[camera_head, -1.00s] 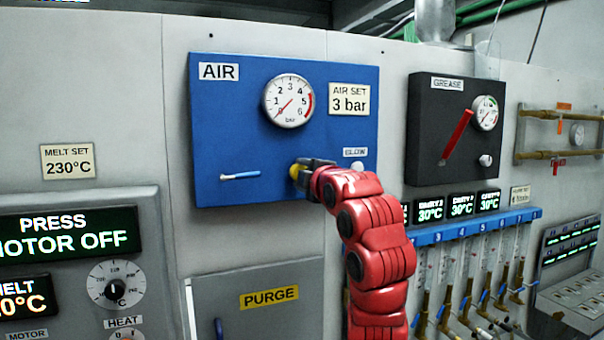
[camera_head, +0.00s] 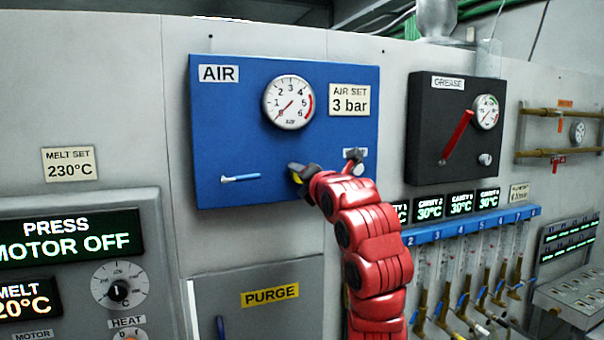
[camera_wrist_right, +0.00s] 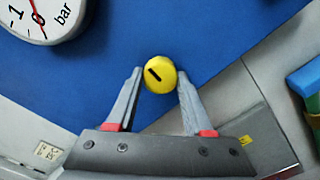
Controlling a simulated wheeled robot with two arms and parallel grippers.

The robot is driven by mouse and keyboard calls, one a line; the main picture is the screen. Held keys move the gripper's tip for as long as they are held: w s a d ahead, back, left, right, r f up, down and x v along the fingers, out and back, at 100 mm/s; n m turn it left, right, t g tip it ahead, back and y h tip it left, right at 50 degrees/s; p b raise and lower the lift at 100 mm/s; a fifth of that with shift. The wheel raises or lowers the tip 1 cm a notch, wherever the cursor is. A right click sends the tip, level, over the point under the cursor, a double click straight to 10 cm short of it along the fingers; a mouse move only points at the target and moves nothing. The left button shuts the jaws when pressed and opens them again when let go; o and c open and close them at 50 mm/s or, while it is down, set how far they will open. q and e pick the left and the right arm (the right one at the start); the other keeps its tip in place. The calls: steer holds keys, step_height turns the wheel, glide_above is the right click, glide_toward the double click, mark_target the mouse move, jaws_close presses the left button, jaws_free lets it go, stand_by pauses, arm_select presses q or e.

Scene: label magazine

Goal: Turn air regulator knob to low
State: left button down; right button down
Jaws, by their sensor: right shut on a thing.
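The yellow air regulator knob (camera_wrist_right: 160,75) shows in the right wrist view with a short slanted black mark on its face. My right gripper (camera_wrist_right: 160,82) is shut on it, one fingertip at each side. In the head view my right gripper (camera_head: 298,176) is at the lower middle of the blue AIR panel (camera_head: 250,125) and hides most of the knob. The round pressure gauge (camera_head: 289,102) above has a red needle toward the low end, near 0. The plate (camera_head: 349,100) beside it reads AIR SET 3 bar. My left gripper is not in view.
A white-and-blue lever (camera_head: 240,178) lies left of my gripper on the panel. The BLOW label is partly covered to the right. A black GREASE panel (camera_head: 425,130) with a red handle stands further right, and a grey PURGE door (camera_head: 250,325) is below.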

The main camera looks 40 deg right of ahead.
steer(key=shift+f+n, duration=0.1)
steer(key=shift+n, duration=0.5)
steer(key=shift+c, duration=1.4)
jaws_free()
steer(key=b+v, duration=0.8)
steer(key=v, duration=0.9)
steer(key=shift+s, duration=0.15)
